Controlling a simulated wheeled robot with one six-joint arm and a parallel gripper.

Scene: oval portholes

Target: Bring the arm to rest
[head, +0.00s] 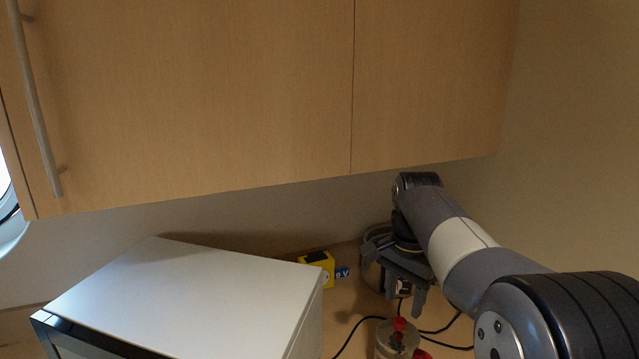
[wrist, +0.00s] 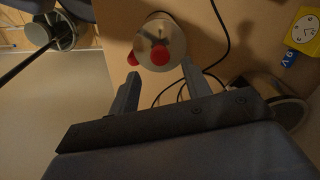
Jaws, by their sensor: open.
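My arm reaches in from the lower right of the head view, with my gripper (head: 405,302) pointing down below the wall cabinet. In the wrist view my gripper (wrist: 160,70) has its two fingers spread apart with nothing held between them. A pale cylinder with red knobs (head: 393,341) stands on the wooden surface below the fingers. It also shows in the wrist view (wrist: 155,48), just beyond the fingertips. I cannot tell the exact gap between them.
A wooden cabinet (head: 200,100) hangs close above my wrist. A white box-shaped appliance (head: 190,295) stands left. A yellow box with a dial (head: 318,264) and blue 9V label sits behind it. Black cables (head: 355,331) lie on the surface. A round metallic thing (head: 371,270) is partly hidden behind my gripper.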

